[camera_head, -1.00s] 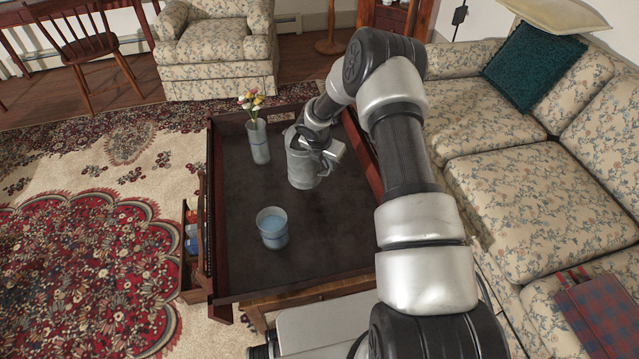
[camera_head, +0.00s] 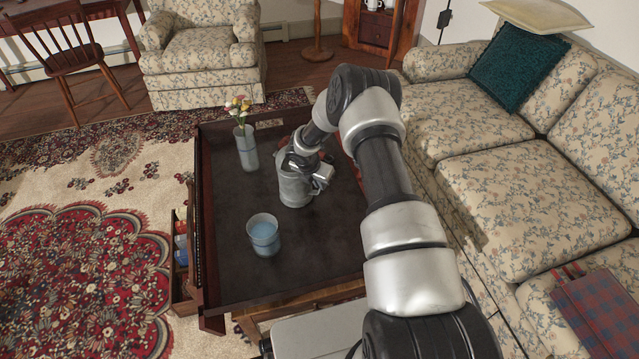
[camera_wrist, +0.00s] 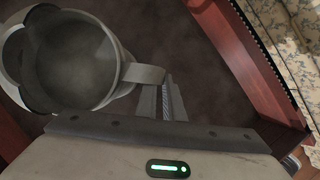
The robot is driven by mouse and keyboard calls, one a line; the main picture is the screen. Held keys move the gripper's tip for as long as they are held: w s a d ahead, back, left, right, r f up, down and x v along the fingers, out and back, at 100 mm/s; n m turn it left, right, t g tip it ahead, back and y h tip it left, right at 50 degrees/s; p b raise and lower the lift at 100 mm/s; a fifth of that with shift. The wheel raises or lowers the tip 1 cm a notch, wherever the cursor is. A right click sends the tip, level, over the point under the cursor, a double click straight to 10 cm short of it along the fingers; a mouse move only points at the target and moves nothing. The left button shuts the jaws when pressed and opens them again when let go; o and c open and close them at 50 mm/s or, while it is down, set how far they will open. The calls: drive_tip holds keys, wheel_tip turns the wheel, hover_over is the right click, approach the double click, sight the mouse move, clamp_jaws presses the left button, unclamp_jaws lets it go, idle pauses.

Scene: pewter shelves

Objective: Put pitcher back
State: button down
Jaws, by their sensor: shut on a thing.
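The grey metal pitcher (camera_head: 293,190) is upright over the dark coffee table (camera_head: 222,235); I cannot tell whether its base touches the top. My gripper (camera_head: 312,172) is at the pitcher's upper right side. In the wrist view the open-topped, empty-looking pitcher (camera_wrist: 75,62) is at the upper left, and its handle reaches to my gripper (camera_wrist: 165,98). My gripper is shut on the handle. My arm hides part of the table's right side.
A blue-banded glass (camera_head: 263,236) stands on the table in front of the pitcher. A flower vase (camera_head: 246,148) stands behind it to the left. The table has a raised red-brown rim. A floral sofa (camera_head: 500,160) is on the right, an armchair (camera_head: 200,55) behind.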

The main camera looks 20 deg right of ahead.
drive_tip(key=c, duration=2.3)
unclamp_jaws()
drive_tip(key=shift+f, duration=0.15)
drive_tip(key=o, duration=0.4)
drive_tip(key=shift+r, duration=0.2)
